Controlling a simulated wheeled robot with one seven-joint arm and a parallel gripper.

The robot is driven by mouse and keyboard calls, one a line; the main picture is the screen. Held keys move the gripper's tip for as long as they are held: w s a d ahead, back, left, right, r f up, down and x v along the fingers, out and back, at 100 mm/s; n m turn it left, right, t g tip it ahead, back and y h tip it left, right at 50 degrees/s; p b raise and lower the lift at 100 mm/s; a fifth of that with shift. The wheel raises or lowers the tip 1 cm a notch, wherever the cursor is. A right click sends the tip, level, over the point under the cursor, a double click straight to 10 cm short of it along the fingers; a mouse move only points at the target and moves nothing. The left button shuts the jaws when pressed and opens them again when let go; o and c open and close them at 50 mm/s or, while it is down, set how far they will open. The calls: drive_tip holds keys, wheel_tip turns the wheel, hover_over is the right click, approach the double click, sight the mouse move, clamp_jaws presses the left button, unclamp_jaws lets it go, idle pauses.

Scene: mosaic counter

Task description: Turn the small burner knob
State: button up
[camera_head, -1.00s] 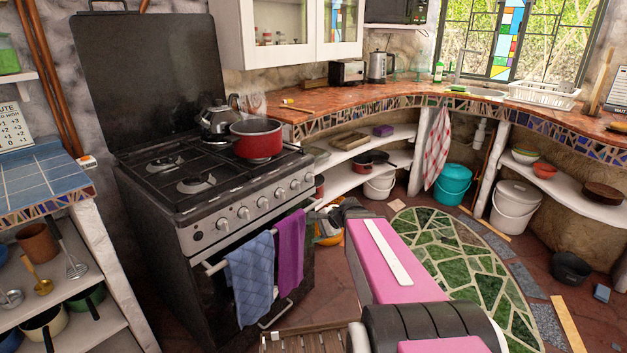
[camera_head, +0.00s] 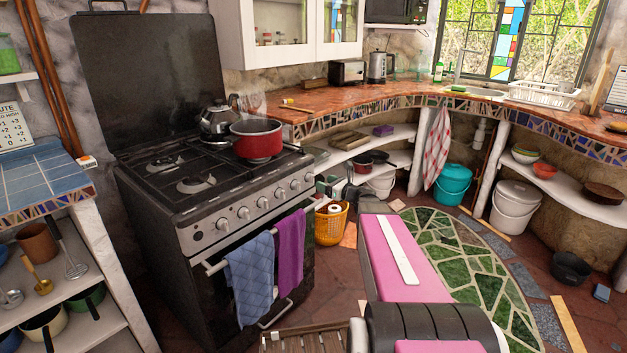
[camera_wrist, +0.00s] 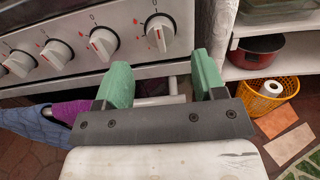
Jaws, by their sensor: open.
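The stove (camera_head: 240,215) has a row of several knobs along its front panel. In the wrist view the rightmost knob (camera_wrist: 160,31) is above and between my gripper's green fingers, with another knob (camera_wrist: 103,43) to its left. The rightmost knob also shows in the head view (camera_head: 308,178). The knobs are pale with red marks beside them. I cannot tell which one is the small burner's. My gripper (camera_wrist: 161,65) is open and empty, in front of the panel and below the rightmost knob, not touching a knob. In the head view its fingers are hard to make out.
A blue towel (camera_head: 250,275) and a purple towel (camera_head: 290,250) hang on the oven's handle. A red pot (camera_head: 257,143) and a kettle (camera_head: 217,118) stand on the stove. A yellow basket (camera_head: 331,226) is on the floor right of the stove, below the shelves.

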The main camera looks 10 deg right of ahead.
sight(311, 178)
drive_tip(key=x, duration=0.6)
drive_tip(key=shift+w+a, duration=0.2)
drive_tip(key=shift+w, duration=0.05)
drive_tip(key=c, duration=0.9)
